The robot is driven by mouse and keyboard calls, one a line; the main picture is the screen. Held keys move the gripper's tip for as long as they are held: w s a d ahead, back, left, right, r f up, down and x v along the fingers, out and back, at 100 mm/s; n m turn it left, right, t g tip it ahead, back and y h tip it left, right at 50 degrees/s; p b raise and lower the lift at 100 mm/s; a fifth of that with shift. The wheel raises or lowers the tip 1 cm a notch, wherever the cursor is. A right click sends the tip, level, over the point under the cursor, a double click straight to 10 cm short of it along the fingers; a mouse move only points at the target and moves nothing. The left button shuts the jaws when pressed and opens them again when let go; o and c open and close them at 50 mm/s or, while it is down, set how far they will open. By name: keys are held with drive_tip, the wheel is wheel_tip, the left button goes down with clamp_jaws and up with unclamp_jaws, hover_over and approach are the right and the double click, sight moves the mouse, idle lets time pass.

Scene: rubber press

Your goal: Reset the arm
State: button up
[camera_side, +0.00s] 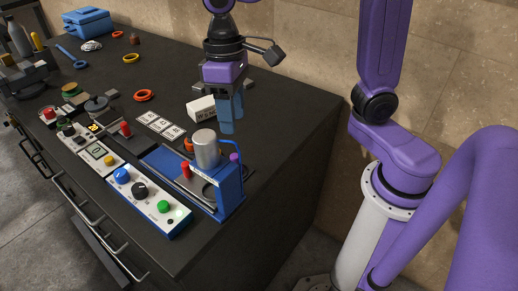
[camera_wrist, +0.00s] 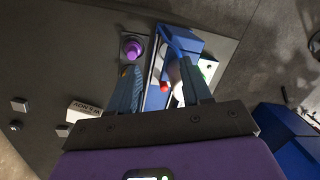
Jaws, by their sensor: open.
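My purple arm's gripper (camera_side: 230,126) hangs over the back right part of the dark bench, its blue fingers pointing down. In the wrist view the two fingers of my gripper (camera_wrist: 162,92) stand apart with nothing held between them. The blue press (camera_side: 229,190) with its grey cylinder (camera_side: 206,150) stands at the bench's front right, below and in front of my gripper. In the wrist view the blue press (camera_wrist: 184,42) lies beyond and partly between the fingers. A purple knob-like piece (camera_wrist: 132,48) is beside it.
A white control panel (camera_side: 150,203) with coloured knobs lines the front edge. A white labelled block (camera_side: 201,108) lies close left of my fingers. Printed cards (camera_side: 160,125), orange rings (camera_side: 144,95) and a blue toolbox (camera_side: 88,22) are further left. The bench's right end is clear.

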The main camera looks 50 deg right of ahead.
drive_tip(key=s+d+f+n, duration=0.3)
drive_tip(key=s+d+n, duration=0.1)
drive_tip(key=s, duration=0.3)
drive_tip(key=s+d+f+n+t, duration=0.1)
drive_tip(key=s+d+f+n, duration=0.2)
drive_tip(key=s+d, duration=0.4)
drive_tip(key=shift+s+d+n, duration=0.25)
drive_tip(key=shift+s+n, duration=0.25)
drive_tip(key=shift+s, duration=0.2)
idle(1.7)
